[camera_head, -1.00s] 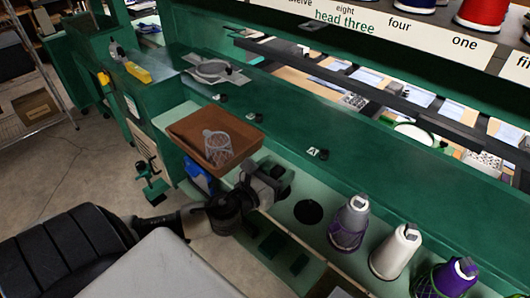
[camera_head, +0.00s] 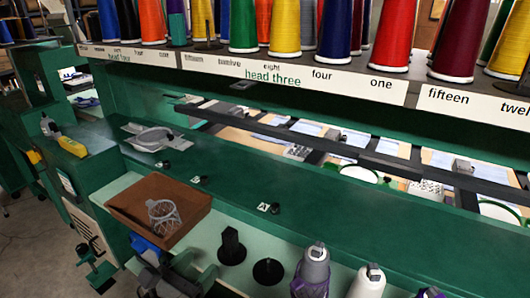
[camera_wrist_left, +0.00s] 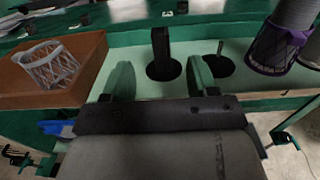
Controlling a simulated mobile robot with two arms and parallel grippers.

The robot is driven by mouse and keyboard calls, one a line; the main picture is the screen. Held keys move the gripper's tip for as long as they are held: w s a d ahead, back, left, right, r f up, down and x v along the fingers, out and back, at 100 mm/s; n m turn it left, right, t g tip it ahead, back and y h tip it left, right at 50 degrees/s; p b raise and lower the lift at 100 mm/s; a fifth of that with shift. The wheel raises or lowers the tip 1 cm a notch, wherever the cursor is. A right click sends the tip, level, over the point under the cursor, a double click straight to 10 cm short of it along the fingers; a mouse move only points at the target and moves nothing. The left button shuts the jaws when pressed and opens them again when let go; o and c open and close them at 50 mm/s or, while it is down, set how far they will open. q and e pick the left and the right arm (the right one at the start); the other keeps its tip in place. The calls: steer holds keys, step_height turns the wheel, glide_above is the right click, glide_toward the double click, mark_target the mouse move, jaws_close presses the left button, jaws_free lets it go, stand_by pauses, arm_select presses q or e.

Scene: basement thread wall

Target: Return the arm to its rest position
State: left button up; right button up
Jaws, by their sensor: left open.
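My left gripper (camera_head: 197,270) is at the bottom of the head view, over the pale green shelf beside the brown tray. In the left wrist view its two green fingers (camera_wrist_left: 160,80) stand wide apart. Nothing is held between them. A dark upright post (camera_wrist_left: 161,45) on a round black base stands on the shelf beyond the fingers. It also shows in the head view (camera_head: 231,242), to the right of the gripper. My right gripper is in neither view.
The brown tray (camera_head: 130,208) with a mesh cup (camera_head: 164,216) is left of the gripper. The green machine beam (camera_head: 300,200) runs behind. Coloured cones line the rack (camera_head: 330,85) above.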

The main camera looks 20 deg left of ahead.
arm_select(q)
steer(key=s+a+f+n+g+y, duration=0.2)
steer(key=f+n+g+y, duration=0.2)
steer(key=n, duration=0.7)
steer(key=s+a+f+n+g+y, duration=0.1)
steer(key=s+f+n+g+y, duration=0.2)
steer(key=n, duration=0.8)
steer(key=s+d+f+n+g+h, duration=0.2)
steer(key=d+f+n+g+h, duration=0.15)
steer(key=d+n, duration=0.25)
steer(key=s+d+f+n+g+h, duration=0.3)
steer(key=d+f+n+g, duration=0.15)
steer(key=n, duration=0.25)
step_height(320, 180, down, 26)
steer(key=s+d, duration=0.1)
steer(key=s+a+f+g, duration=0.2)
steer(key=s+a+f, duration=0.1)
steer(key=s+f, duration=1.3)
steer(key=shift+m+y, duration=0.3)
steer(key=shift+y, duration=0.05)
